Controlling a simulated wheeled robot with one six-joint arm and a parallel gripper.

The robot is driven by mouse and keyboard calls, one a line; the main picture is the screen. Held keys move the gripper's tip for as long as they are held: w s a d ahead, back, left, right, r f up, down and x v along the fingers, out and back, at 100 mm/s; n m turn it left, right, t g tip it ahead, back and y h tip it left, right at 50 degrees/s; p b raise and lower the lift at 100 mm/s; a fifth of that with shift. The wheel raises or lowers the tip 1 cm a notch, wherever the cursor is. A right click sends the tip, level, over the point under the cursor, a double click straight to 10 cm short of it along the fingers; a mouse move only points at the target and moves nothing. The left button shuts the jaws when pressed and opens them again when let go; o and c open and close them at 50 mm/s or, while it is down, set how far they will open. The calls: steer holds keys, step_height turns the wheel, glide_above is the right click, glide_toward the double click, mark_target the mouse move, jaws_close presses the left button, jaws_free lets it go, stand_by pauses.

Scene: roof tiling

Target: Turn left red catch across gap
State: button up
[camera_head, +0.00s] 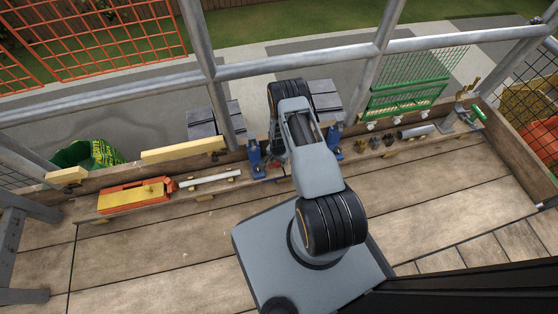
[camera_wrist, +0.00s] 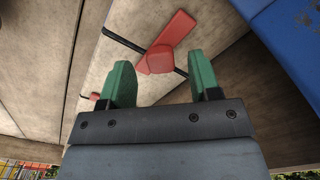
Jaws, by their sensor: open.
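A red catch (camera_wrist: 173,33) shows beyond my fingers in the wrist view, on a pale surface. It has a long flat bar slanting up to the right and a raised red block (camera_wrist: 160,60) at its lower part. A narrow dark line (camera_wrist: 122,39) runs on either side of the catch, and the catch lies over it at an angle. My gripper (camera_wrist: 160,85) is open, its two green fingers apart with the raised block just beyond and between them. I cannot tell whether they touch it. In the head view my arm hides the catch.
A second small red piece (camera_wrist: 95,96) shows left of my fingers. A blue part (camera_wrist: 289,35) is close at the upper right. In the head view, blue stands (camera_head: 255,158) flank my arm, and an orange and yellow tool (camera_head: 134,195) lies left. The near planks are clear.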

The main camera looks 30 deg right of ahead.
step_height(320, 180, up, 13)
steer(key=p, duration=0.4)
steer(key=shift+p, duration=0.3)
steer(key=shift+s+f, duration=0.1)
steer(key=shift+f, duration=0.05)
